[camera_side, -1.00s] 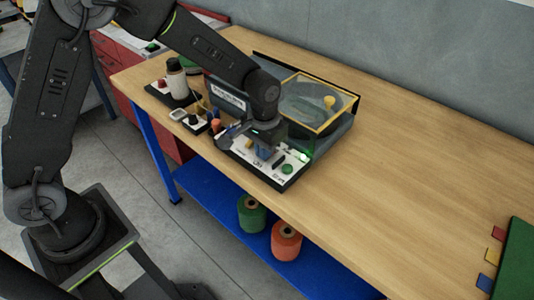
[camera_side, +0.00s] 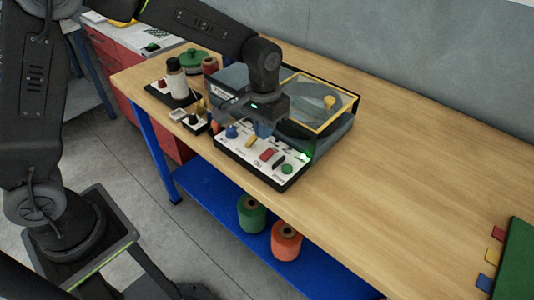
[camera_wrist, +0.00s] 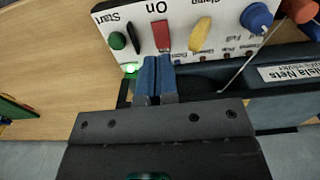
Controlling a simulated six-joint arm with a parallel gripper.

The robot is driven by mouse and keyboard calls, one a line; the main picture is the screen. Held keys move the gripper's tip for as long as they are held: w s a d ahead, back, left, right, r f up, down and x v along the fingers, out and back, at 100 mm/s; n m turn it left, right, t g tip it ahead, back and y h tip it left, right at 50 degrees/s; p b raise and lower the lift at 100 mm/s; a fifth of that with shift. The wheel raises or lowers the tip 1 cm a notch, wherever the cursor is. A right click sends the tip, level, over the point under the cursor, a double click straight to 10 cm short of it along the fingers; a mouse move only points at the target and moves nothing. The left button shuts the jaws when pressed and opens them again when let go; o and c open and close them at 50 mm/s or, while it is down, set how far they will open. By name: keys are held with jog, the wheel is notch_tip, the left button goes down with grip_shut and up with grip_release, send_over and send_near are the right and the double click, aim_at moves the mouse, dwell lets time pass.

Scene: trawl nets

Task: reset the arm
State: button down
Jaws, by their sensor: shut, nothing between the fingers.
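My gripper (camera_side: 264,130) is shut and empty, its blue fingertips together above the back edge of a white control panel (camera_side: 254,168). In the wrist view the shut fingers (camera_wrist: 154,75) point at the panel near a red switch (camera_wrist: 161,35) marked "On". A green button (camera_wrist: 117,40), a yellow lever (camera_wrist: 200,34) and a blue knob (camera_wrist: 256,17) also sit on the panel. A small green light (camera_wrist: 130,70) glows at its edge. I cannot tell the exact gap between fingers and panel.
Behind the panel stands a machine with a yellow-framed clear cover (camera_side: 318,103). The wooden table (camera_side: 420,180) is clear to the right, up to a green board (camera_side: 518,260).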

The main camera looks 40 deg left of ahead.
jog(key=shift+r, duration=0.15)
jog(key=s+a+r+t, duration=0.3)
jog(key=s+a+r, duration=0.2)
jog(key=s+r, duration=0.5)
jog(key=s+a+r+t, duration=0.2)
jog(key=s+a, duration=0.1)
jog(key=s, duration=0.8)
jog(key=shift+s+a+r+t, duration=0.2)
jog(key=shift+r+t, duration=0.1)
jog(key=shift+r, duration=0.1)
